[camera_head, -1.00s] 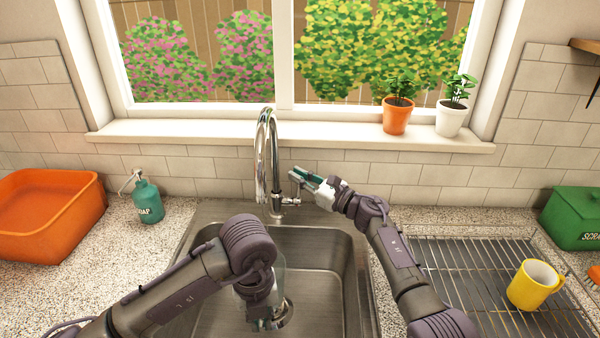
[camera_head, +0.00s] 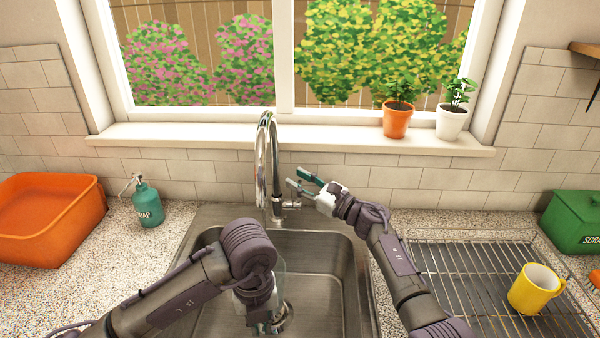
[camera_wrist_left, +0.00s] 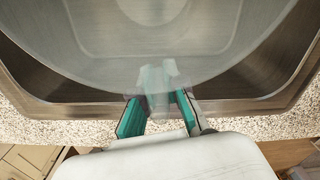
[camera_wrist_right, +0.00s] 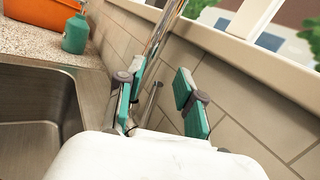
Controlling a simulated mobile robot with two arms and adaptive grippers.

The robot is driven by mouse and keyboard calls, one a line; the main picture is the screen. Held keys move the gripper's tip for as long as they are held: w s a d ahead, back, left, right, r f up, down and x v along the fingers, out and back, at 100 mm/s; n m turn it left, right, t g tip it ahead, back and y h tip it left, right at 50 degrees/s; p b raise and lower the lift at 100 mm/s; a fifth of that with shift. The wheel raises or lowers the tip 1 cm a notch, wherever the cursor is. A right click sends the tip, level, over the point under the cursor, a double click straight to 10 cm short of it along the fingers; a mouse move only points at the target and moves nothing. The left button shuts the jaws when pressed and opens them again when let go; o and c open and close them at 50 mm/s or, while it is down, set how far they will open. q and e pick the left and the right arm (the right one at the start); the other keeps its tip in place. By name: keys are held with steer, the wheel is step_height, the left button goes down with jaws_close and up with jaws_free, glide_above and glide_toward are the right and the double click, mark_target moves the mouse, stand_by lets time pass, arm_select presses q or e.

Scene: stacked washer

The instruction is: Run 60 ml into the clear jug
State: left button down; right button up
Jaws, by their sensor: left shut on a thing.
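The clear jug (camera_wrist_left: 95,65) fills the upper part of the left wrist view. In the head view only a sliver of the jug (camera_head: 280,283) shows past my left arm, in the sink. My left gripper (camera_wrist_left: 160,100) is shut on the jug; its hold is mostly hidden in the head view. I cannot tell the level in the jug. The chrome tap (camera_head: 262,165) arches at the back of the sink; no stream is visible. My right gripper (camera_head: 304,184) is open beside the tap's side lever (camera_head: 291,204). The right wrist view shows its fingers (camera_wrist_right: 158,98) apart near the lever.
The steel sink (camera_head: 335,265) lies below the tap. A soap bottle (camera_head: 148,205) and an orange basin (camera_head: 45,220) stand left. A wire rack (camera_head: 455,270) with a yellow mug (camera_head: 535,288) is right, near a green box (camera_head: 572,220). Potted plants (camera_head: 397,120) line the sill.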

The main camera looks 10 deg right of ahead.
step_height(320, 180, up, 10)
steer(key=shift+f, duration=0.2)
steer(key=shift+c, duration=0.2)
